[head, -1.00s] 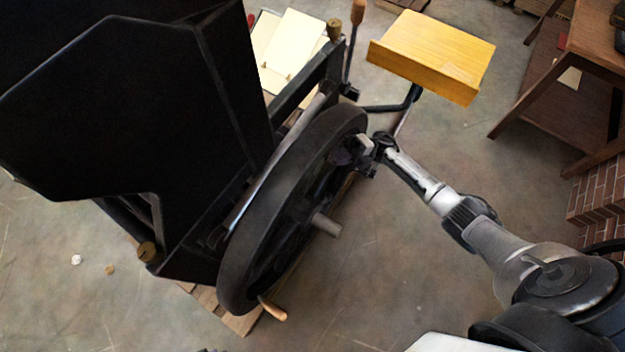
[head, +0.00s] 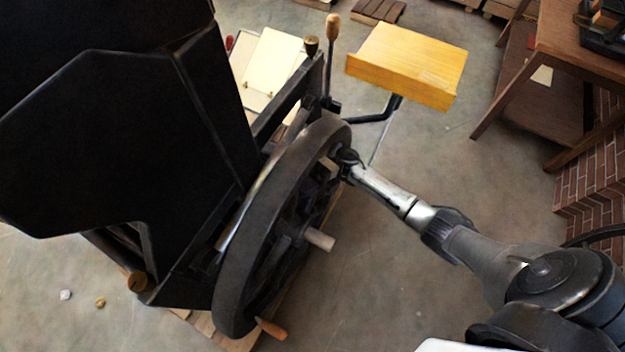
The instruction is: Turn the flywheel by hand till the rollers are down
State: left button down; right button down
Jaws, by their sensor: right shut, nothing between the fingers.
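The black flywheel (head: 247,228) stands upright on the right side of the black press (head: 125,120). A light hub shaft (head: 319,239) sticks out from its middle. A wooden crank handle (head: 271,329) sticks out at the wheel's lower end. My right gripper (head: 333,163) is at the upper right part of the wheel, against or just inside the rim. It is shut with nothing held, and its fingertips are partly lost against the dark spokes. The rollers cannot be made out. My left gripper is not in view.
A yellow wooden board (head: 408,62) on a black bracket stands behind my right arm. A lever with a wooden knob (head: 332,28) rises beside the press. A brown table (head: 560,75) and a brick block (head: 598,160) are at the right. Floor below my arm is clear.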

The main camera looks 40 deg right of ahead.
jog(key=shift+a+r, duration=0.1)
jog(key=shift+a, duration=0.15)
